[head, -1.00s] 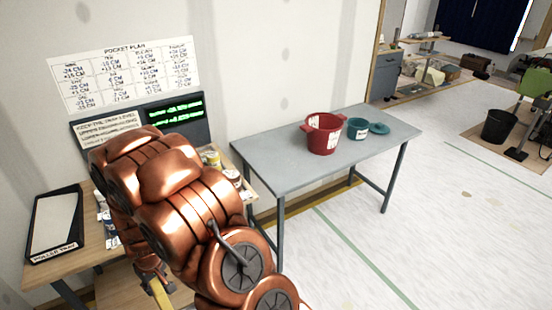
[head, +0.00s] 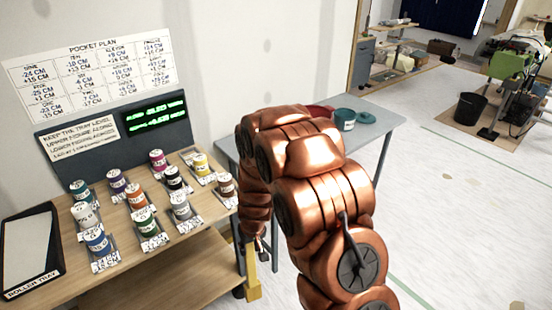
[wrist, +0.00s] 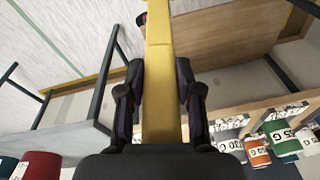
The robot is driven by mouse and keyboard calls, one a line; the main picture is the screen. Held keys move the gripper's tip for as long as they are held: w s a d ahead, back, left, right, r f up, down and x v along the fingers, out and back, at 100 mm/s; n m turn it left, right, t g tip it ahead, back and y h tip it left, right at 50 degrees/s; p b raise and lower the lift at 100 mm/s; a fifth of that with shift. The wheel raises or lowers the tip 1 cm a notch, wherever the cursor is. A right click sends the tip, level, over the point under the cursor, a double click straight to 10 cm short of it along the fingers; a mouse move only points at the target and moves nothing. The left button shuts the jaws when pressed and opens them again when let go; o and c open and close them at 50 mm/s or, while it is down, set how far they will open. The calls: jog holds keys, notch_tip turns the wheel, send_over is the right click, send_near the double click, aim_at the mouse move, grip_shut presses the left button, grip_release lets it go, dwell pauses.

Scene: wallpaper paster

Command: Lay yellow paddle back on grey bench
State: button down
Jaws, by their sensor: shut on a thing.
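The yellow paddle (wrist: 162,60) is held between the two fingers of my gripper (wrist: 161,98) in the wrist view, extending away from it. In the head view the paddle (head: 253,283) hangs below my gripper (head: 260,246), beside the wooden table's right end. The paddle's far end is out of the wrist view. The grey bench (head: 385,122) stands behind my arm, which hides much of its top. It also shows at the left of the wrist view (wrist: 75,139). The paddle is apart from the bench top.
The wooden table (head: 190,235) left of my arm holds several coloured cans and a roller tray (head: 30,250).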

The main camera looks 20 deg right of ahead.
aim_at(253, 278)
notch_tip(253, 278, down, 20)
jog(key=b, duration=1.8)
jog(key=shift+r, duration=0.35)
jog(key=shift+g, duration=0.7)
